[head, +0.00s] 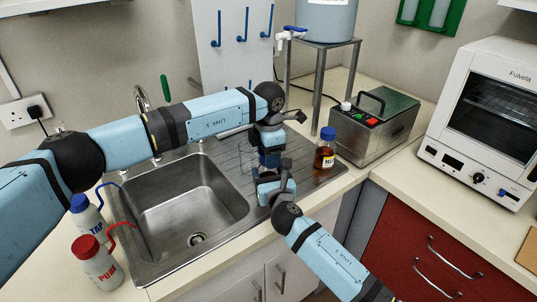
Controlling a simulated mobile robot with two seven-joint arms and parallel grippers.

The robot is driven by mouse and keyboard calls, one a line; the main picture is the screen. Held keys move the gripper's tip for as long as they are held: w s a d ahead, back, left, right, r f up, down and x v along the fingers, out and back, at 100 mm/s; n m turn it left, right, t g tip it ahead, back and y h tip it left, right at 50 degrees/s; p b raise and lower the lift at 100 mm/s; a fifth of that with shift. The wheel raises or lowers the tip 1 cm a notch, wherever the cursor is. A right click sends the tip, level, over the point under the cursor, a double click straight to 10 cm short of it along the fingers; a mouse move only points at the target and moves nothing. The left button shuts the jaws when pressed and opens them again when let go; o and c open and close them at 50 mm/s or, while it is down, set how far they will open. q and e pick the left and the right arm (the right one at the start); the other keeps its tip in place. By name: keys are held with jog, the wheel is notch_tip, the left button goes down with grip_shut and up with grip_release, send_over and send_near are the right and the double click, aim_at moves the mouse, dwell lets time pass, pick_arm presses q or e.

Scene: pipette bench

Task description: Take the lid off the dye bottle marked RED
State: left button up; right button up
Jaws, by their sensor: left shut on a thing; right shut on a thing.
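My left gripper (268,140) reaches in over the drainboard, pointing down, and is shut on the upper part of a small dark blue thing (269,158). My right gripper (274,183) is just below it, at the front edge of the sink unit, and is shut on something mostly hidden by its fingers. The two appear to hold a bottle and its lid between them; whether lid and bottle are apart I cannot tell. No RED mark is readable. Another bottle (325,152), with amber-brown liquid, a blue lid and a pale label, stands upright on the drainboard's right side.
A clear glass vessel (247,156) stands behind the grippers. The sink basin (190,205) is empty. Wash bottles marked TAP (87,215) and PURE (95,262) stand left. A metal bath (378,125) and an oven (490,120) stand right.

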pick_arm(q)
jog(key=shift+r, duration=0.2)
jog(key=shift+r, duration=0.9)
jog(key=shift+r, duration=0.1)
jog(key=shift+r, duration=1.9)
pick_arm(e)
jog(key=o, duration=1.8)
